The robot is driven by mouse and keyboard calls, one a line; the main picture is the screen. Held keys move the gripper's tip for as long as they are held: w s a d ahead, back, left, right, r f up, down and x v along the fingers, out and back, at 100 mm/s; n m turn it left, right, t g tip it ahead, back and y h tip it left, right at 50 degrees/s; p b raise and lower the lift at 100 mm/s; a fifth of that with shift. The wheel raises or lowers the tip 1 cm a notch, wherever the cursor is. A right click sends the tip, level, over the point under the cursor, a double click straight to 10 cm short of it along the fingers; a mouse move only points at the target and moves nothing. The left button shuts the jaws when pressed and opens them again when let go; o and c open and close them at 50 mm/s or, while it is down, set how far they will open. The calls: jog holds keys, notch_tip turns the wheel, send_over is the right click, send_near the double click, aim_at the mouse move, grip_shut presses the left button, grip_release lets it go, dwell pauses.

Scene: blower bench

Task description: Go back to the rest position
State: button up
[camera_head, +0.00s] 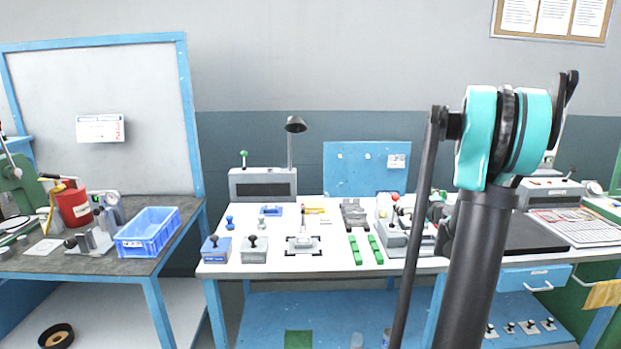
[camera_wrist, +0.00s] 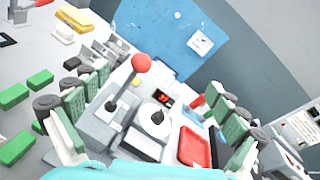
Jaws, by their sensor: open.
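My gripper (camera_wrist: 158,90) is open in the wrist view, its ribbed grey-green fingers spread left and right with nothing held between them. Beyond and between the fingers is a grey-white device (camera_wrist: 122,112) with a red-ball lever (camera_wrist: 141,63), a red digit display and a round dial. In the head view my raised arm stands at the right, in front of the white bench (camera_head: 330,262). My gripper is not clearly seen there; the arm hides part of the area around the device (camera_head: 396,238).
Green blocks (camera_head: 365,250) lie left of the device. Fixtures, a lamp (camera_head: 295,125) and a grey box (camera_head: 262,184) stand farther left and back. A blue panel (camera_head: 350,170) rises behind. A blue crate (camera_head: 148,232) is on the left table. A dark pad (camera_head: 535,236) lies right.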

jog(key=s+a+f+n+g+y, duration=0.1)
jog(key=s+a+f+n+g, duration=0.35)
jog(key=s+a+n, duration=0.4)
jog(key=s+a+f+n+g, duration=0.3)
jog(key=s+a+f+n, duration=0.2)
jog(key=s+a+n, duration=0.35)
jog(key=s+f+n+g+h, duration=0.1)
jog(key=s+f+n, duration=0.2)
jog(key=s, duration=0.4)
jog(key=s+f+n+g+h, duration=0.1)
jog(key=s+f+n+g, duration=0.1)
jog(key=s+n, duration=0.3)
jog(key=s+d+f+n+g+h, duration=0.1)
jog(key=s+f+n, duration=0.3)
jog(key=s, duration=0.5)
jog(key=shift+f+h, duration=0.2)
jog(key=shift+h, duration=0.4)
